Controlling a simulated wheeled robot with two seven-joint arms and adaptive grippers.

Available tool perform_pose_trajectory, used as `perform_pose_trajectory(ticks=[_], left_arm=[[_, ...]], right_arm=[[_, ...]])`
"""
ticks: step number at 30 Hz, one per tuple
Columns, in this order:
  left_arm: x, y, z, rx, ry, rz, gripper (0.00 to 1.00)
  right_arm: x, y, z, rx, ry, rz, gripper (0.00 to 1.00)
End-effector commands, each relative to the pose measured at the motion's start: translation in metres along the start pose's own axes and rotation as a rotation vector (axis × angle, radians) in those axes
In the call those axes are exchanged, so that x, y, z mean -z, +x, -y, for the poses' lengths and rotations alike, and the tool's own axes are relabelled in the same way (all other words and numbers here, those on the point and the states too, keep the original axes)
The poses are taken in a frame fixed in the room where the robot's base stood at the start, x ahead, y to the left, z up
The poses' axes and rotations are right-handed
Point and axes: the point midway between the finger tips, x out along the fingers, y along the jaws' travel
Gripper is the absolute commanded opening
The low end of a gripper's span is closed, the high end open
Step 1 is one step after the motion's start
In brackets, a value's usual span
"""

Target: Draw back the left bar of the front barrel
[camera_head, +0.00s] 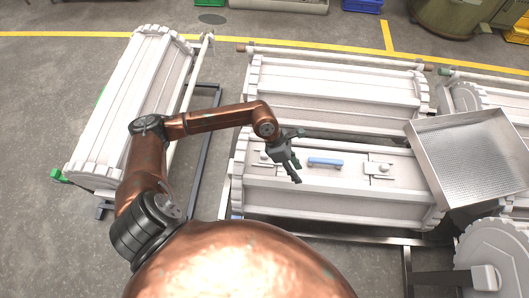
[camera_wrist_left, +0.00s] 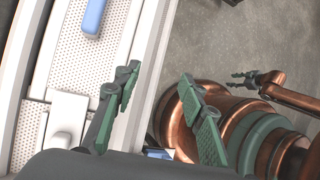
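The front barrel (camera_head: 330,206) is a pale grey barrel lying crosswise, with a blue handle (camera_head: 325,162) on its perforated lid. Its left bar (camera_head: 262,158), a pale latch with a round knob, sits left of the handle, partly hidden near my arm. The right bar (camera_head: 380,168) sits right of the handle. My left gripper (camera_head: 294,170) is over the lid between the left bar and the handle. In the left wrist view its green fingers (camera_wrist_left: 160,105) are apart and empty; a pale latch (camera_wrist_left: 66,120) and the handle (camera_wrist_left: 93,16) lie left of them.
A metal perforated tray (camera_head: 472,158) rests at the front barrel's right end. Another barrel (camera_head: 340,90) lies behind, and one (camera_head: 135,100) stands lengthwise at left. More barrels are at right. Grey floor (camera_head: 60,240) is open at lower left.

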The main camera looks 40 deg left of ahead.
Motion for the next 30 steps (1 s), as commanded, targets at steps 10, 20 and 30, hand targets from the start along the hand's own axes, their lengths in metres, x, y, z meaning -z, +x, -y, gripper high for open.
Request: perform_pose_trajectory(ticks=[10, 20, 30], left_arm=[[0.104, -0.070, -0.103, -0.237, 0.070, -0.490, 0.38], [0.129, -0.030, -0.115, -0.237, 0.067, -0.500, 0.38], [0.140, -0.007, -0.122, -0.239, 0.069, -0.496, 0.38]], right_arm=[[0.002, 0.000, 0.000, 0.000, 0.001, 0.000, 0.40], [0.031, -0.012, -0.001, 0.002, 0.016, -0.003, 0.40], [0.050, -0.026, -0.002, 0.002, 0.025, -0.004, 0.40]])
